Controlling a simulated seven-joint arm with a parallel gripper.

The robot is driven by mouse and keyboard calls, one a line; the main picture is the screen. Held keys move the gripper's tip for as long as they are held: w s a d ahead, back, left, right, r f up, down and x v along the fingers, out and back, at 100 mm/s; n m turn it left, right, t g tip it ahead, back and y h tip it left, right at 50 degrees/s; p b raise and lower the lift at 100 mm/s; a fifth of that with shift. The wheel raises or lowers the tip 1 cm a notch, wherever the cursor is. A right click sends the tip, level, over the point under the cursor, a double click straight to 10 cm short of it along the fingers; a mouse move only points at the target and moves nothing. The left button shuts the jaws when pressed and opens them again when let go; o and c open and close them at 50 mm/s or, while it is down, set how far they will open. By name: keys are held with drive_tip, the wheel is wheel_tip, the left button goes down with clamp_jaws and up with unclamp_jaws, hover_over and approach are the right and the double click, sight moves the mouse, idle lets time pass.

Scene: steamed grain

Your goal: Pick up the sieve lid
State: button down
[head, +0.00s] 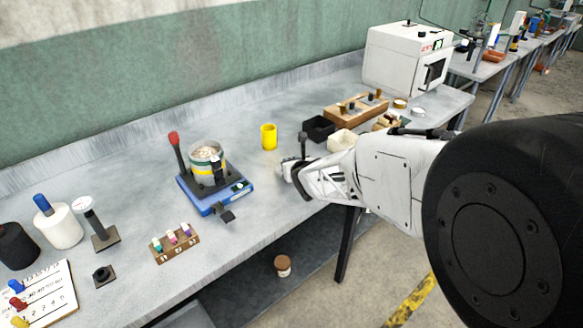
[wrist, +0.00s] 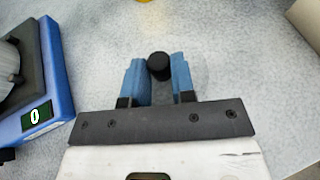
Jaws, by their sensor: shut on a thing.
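The sieve lid (wrist: 203,72) shows in the wrist view as a faint, see-through grey disc with a black knob (wrist: 158,66) on top. My gripper (wrist: 160,84) has its two blue fingers on either side of the knob and is shut on it. I cannot tell whether the lid rests on the bench or is just above it. In the head view my gripper (head: 286,170) is low over the bench's front part, right of the blue scale; the lid is not clear there.
The blue scale (head: 229,198) has a red-topped black post (head: 175,145) and shows at the wrist view's left edge. A yellow cup (head: 268,136) stands behind. A black tray (head: 318,129) and a pale tray (head: 342,141) sit behind my arm. Bench (head: 110,165) is clear at back left.

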drive_tip(key=shift+r, duration=0.7)
drive_tip(key=shift+s+r, duration=0.15)
drive_tip(key=shift+r, duration=0.1)
drive_tip(key=s+d, duration=0.1)
drive_tip(key=s, duration=0.4)
drive_tip(key=s+d+r, duration=0.1)
drive_tip(key=s+d, duration=0.1)
drive_tip(key=s, duration=0.3)
drive_tip(key=s+d, duration=0.2)
drive_tip(key=s, duration=0.3)
drive_tip(key=shift+r, duration=0.2)
